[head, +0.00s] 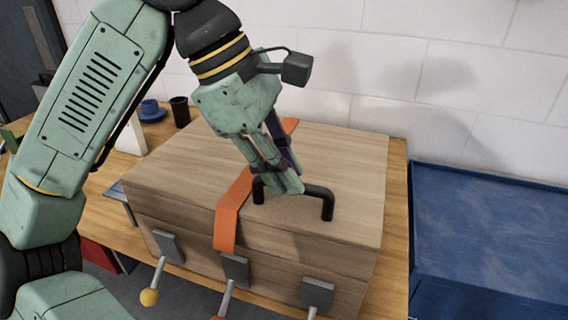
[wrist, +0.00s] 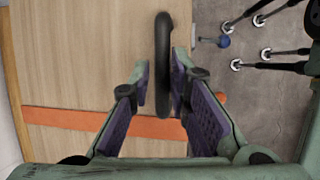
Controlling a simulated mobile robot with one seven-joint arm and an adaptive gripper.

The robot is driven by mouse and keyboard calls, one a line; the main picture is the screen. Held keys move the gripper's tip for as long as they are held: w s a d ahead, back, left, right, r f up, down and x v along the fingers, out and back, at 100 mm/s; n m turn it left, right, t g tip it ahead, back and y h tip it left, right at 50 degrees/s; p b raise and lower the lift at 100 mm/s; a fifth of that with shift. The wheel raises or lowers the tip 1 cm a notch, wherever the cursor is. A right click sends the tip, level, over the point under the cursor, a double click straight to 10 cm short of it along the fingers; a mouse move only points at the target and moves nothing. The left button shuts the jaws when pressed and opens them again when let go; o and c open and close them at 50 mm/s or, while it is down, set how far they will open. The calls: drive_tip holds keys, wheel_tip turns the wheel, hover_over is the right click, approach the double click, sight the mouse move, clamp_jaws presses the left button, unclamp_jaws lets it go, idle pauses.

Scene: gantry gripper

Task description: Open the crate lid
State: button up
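The wooden crate (head: 175,215) stands on a wooden table, and its lid (head: 340,150) lies flat on top. A black bar handle (head: 328,205) stands up near the lid's front edge; it also shows in the wrist view (wrist: 163,45). An orange strap (head: 229,215) runs over the lid and down the front, left of the handle. Grey latches (head: 168,246) with levers line the front. My gripper (head: 287,186) points down at the handle. In the wrist view its purple-padded fingers (wrist: 161,80) are apart on either side of the bar, with a gap visible on the left.
A blue tray-like surface (head: 480,235) lies right of the table (head: 394,200). A dark cup (head: 180,112) and a blue cup (head: 150,108) stand behind the crate at left. A white block wall (head: 450,70) rises close behind. One lever ends in a yellow ball (head: 150,298).

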clamp_jaws()
drive_tip(key=shift+w+d+r, duration=0.1)
drive_tip(key=shift+w+r, duration=0.1)
drive_tip(key=shift+r, duration=0.15)
idle(0.8)
